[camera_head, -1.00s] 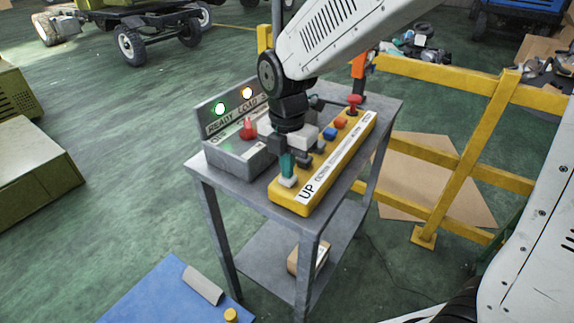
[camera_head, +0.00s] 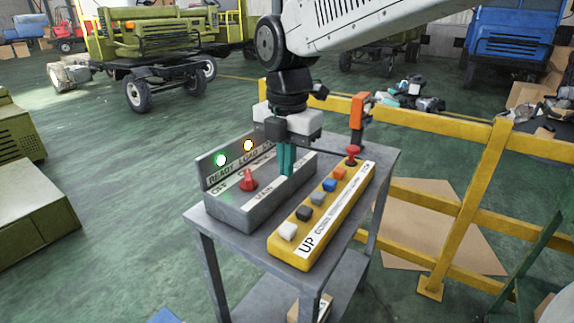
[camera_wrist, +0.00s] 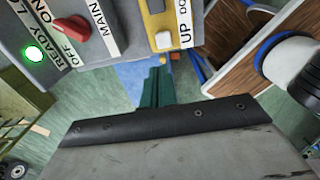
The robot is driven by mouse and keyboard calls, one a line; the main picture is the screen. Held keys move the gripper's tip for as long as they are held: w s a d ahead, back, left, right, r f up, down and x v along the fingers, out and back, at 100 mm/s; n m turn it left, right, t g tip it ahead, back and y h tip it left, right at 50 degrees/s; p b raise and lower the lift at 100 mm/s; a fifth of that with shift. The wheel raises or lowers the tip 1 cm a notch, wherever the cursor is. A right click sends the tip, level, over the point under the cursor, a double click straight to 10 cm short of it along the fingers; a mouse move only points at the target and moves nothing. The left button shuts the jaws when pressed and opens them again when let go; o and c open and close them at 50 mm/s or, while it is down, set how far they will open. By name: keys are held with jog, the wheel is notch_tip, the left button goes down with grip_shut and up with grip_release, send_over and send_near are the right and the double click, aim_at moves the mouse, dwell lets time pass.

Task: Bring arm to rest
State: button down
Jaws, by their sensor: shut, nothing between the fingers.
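My gripper (camera_head: 287,160) hangs from my white arm above the grey metal stand (camera_head: 226,226) in the head view. Its teal fingers are together and empty, over the grey control box (camera_head: 240,212) near its right end. In the wrist view the fingers (camera_wrist: 157,85) point away from the camera, apart from the yellow button panel. The yellow panel (camera_head: 287,250) carries several coloured buttons, a red knob and an "UP" label.
A yellow railing (camera_head: 468,205) stands behind and right of the stand. An orange and black device (camera_head: 358,110) rises near the stand's far corner. Green vehicles (camera_head: 150,45) stand in the back. The green floor left of the stand is clear.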

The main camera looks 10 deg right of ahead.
dwell(0.5)
jog(key=s+d+f+m, duration=0.2)
jog(key=s+d+m, duration=0.6)
jog(key=m, duration=0.5)
jog(key=s+d+f+m+t, duration=0.1)
jog(key=s+d+m, duration=0.7)
jog(key=s+m, duration=0.5)
jog(key=shift+d+f+m, duration=0.25)
jog(key=shift+f+m, duration=0.1)
jog(key=shift+m, duration=0.15)
jog(key=shift+s, duration=0.1)
